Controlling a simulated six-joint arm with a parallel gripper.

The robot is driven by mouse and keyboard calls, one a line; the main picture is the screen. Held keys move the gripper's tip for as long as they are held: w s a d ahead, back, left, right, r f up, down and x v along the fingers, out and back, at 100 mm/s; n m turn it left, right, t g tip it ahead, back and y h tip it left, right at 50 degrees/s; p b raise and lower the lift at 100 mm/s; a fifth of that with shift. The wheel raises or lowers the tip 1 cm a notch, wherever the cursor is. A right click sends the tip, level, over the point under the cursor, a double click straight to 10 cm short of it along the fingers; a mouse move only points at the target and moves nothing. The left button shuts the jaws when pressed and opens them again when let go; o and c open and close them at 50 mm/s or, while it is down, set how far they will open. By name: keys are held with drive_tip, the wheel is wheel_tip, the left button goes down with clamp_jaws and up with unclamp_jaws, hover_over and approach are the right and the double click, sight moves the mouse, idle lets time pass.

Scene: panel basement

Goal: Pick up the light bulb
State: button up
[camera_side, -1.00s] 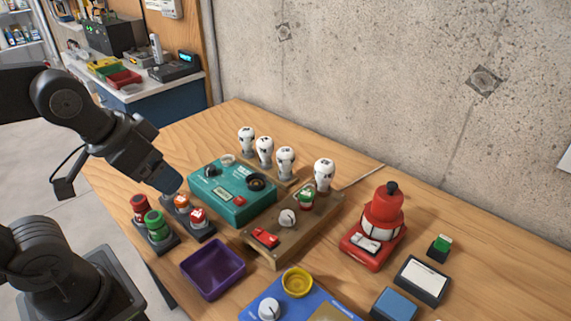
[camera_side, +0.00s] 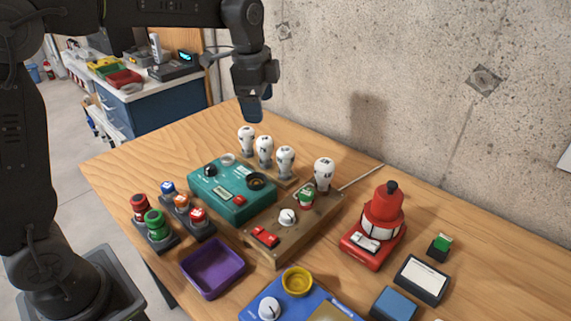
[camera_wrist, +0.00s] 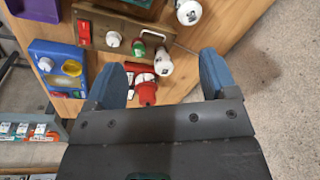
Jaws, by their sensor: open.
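Three white light bulbs (camera_side: 264,151) stand upright in a row in a wooden holder behind the teal box (camera_side: 232,190). Another white bulb (camera_side: 323,173) stands at the far end of the wooden control board (camera_side: 277,246). My gripper (camera_side: 252,110) hangs above the back of the table, near the leftmost bulb in the side view, and touches nothing there. In the wrist view my gripper (camera_wrist: 163,80) is open and empty. The board's bulb (camera_wrist: 163,61) and one bulb of the row (camera_wrist: 188,11) show beyond its blue fingers; the other bulbs are out of that frame.
A red beacon (camera_side: 382,215) stands right of the board. A purple tray (camera_side: 213,268), a blue panel (camera_side: 325,310) and several coloured buttons (camera_side: 158,225) are nearer the front. A concrete wall (camera_side: 400,80) rises behind. The table's back left corner is clear.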

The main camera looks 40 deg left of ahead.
sight(285, 162)
drive_tip(key=w+f+m, duration=0.1)
drive_tip(key=w+f, duration=0.1)
drive_tip(key=w+f+m+g, duration=0.1)
drive_tip(key=w+f+m, duration=0.1)
drive_tip(key=w, duration=0.1)
drive_tip(key=w+a+f+m, duration=0.1)
drive_tip(key=w+f, duration=0.1)
drive_tip(key=w, duration=0.1)
drive_tip(key=shift+w+f+m+g, duration=0.1)
drive_tip(key=shift+f+m+g, duration=0.05)
drive_tip(key=shift+m+g, duration=0.15)
wheel_tip(285, 162, down, 8)
drive_tip(key=shift+f, duration=0.2)
drive_tip(key=shift+w+d+f, duration=0.1)
drive_tip(key=shift+d+f, duration=0.05)
drive_tip(key=shift+f, duration=1.2)
drive_tip(key=shift+d+f, duration=0.1)
drive_tip(key=shift+f, duration=1.25)
drive_tip(key=c, duration=1)
drive_tip(key=shift+r, duration=0.1)
